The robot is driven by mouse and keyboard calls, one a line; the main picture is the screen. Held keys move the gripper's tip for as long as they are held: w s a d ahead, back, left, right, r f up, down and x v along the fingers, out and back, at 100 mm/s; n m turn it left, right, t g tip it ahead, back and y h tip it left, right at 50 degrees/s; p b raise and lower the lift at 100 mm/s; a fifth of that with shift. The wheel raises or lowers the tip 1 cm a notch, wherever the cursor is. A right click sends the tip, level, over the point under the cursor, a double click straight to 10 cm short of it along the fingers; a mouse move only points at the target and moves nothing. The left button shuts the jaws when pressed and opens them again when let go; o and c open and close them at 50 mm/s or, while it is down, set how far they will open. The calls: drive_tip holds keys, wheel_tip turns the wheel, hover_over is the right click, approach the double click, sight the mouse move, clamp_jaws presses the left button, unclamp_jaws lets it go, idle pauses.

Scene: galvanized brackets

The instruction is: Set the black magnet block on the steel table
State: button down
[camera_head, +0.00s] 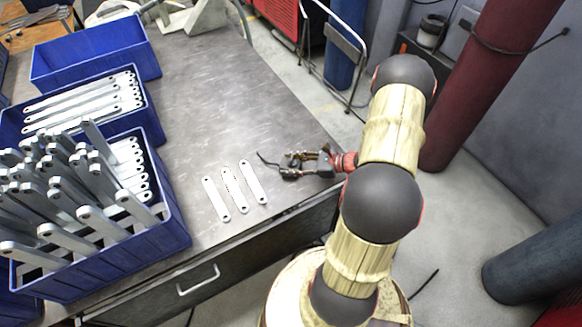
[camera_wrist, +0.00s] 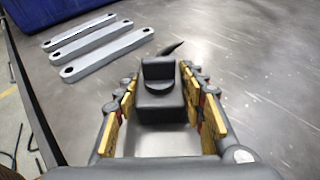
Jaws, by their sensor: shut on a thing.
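The black magnet block (camera_wrist: 158,108) sits between the yellow-padded fingers of my gripper (camera_wrist: 160,88) in the wrist view. It has a raised, rounded part on top and a thin dark curved tail at its far end. My gripper (camera_head: 296,164) is shut on it, over the front right part of the steel table (camera_head: 200,110) in the head view. There the block is small and partly hidden by the fingers, and its dark tail points left. I cannot tell whether its underside touches the table.
Several galvanized brackets (camera_head: 233,188) lie flat on the table left of my gripper. Blue bins (camera_head: 185,235) stand along the left side, two holding many brackets and one (camera_head: 95,55) looking empty. The table's front edge is close to my gripper. The table's middle is clear.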

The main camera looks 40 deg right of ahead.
drive_tip(key=shift+r, duration=0.15)
drive_tip(key=c, duration=1.1)
unclamp_jaws()
